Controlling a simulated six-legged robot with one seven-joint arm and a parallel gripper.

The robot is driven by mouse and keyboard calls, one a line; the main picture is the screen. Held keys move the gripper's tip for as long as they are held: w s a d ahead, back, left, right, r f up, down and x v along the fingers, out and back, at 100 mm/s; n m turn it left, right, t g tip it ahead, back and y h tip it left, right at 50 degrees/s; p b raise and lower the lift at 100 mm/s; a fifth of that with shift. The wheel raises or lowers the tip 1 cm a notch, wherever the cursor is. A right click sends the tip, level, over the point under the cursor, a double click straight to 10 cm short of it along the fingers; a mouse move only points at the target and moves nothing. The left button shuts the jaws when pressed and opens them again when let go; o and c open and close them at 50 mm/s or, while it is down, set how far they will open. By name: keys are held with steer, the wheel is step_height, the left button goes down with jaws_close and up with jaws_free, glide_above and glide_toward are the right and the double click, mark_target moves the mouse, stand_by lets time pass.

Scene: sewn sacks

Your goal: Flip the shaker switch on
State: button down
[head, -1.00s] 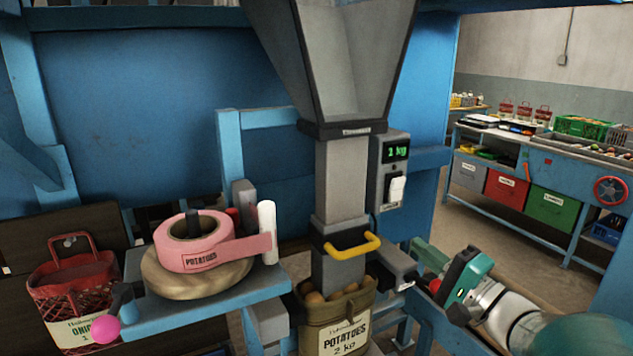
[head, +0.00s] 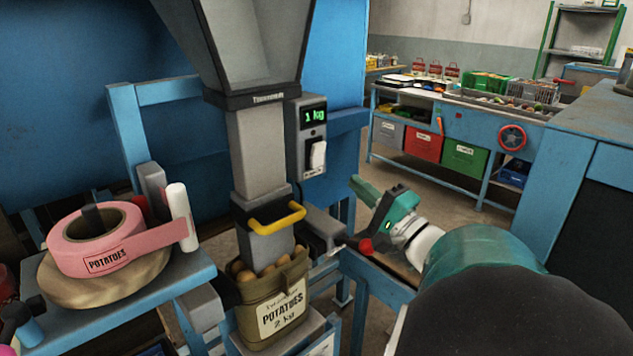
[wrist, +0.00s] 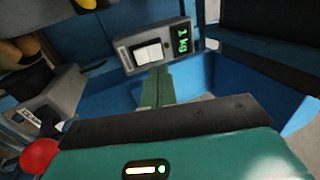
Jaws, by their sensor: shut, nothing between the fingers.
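The shaker switch (head: 317,156) is a white rocker on the front of a grey control box (head: 294,140), below a green display (head: 314,115) reading 1 kg. In the wrist view, the white switch (wrist: 148,53) shows ahead of my fingertips, beside the display (wrist: 182,41). My gripper (head: 357,182) has a teal body and green fingers and is at the right of the control box, slightly lower than the switch. Its fingers (wrist: 157,76) are shut and empty, pointing towards the box. I cannot tell if the tips touch it; a gap shows in the head view.
A grey hopper chute with a yellow handle (head: 276,219) stands left of my gripper, above a potato sack (head: 275,300). A red knob (head: 366,246) sits just below my gripper. A pink tape roll (head: 97,240) lies at left. Blue frame posts surround the station.

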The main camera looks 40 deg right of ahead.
mark_target(315, 147)
steer(key=x, duration=1)
steer(key=shift+w+d+r, duration=0.1)
steer(key=shift+w+r, duration=0.05)
steer(key=shift+w, duration=0.15)
steer(key=shift+w, duration=0.1)
